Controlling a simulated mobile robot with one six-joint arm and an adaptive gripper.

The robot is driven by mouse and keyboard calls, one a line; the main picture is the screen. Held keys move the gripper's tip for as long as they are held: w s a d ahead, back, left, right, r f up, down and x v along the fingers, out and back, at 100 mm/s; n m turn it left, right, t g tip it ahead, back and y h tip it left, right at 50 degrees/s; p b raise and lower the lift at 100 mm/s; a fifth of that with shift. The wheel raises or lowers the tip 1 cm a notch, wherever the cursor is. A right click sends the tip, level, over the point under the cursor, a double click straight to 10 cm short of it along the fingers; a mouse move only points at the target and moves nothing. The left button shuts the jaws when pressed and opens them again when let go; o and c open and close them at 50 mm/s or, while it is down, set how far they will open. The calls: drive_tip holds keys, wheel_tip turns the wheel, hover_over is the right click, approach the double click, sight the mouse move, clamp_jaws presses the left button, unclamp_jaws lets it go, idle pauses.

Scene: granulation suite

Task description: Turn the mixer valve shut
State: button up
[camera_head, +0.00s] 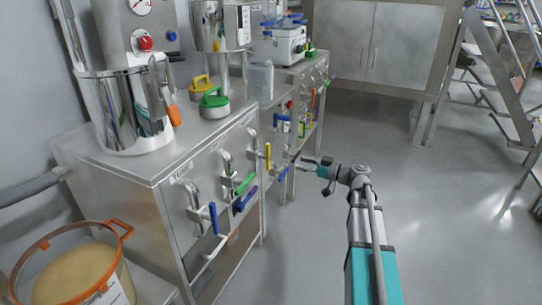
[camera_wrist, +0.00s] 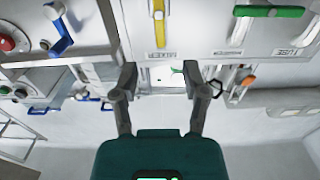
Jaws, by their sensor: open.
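Several lever valves with coloured handles line the front of the steel cabinet. A green handle (camera_head: 245,184) lies slanted, and a blue handle (camera_head: 213,219) hangs down nearer to me. My gripper (camera_head: 308,163) is just right of the yellow handle, in front of the cabinets. In the wrist view my gripper (camera_wrist: 159,70) is open, with nothing between its fingers.
A steel pot (camera_head: 110,115), a green weight-like object (camera_head: 214,103) and a yellow one (camera_head: 202,84) stand on the cabinet top (camera_head: 150,165). An orange-rimmed sieve (camera_head: 78,268) is at the lower left. Metal stairs (camera_head: 500,75) stand at right. The grey floor (camera_head: 460,220) is clear.

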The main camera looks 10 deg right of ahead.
hover_over(268, 170)
drive_tip(key=shift+w+d, duration=0.1)
drive_tip(key=shift+w, duration=0.25)
idle(0.3)
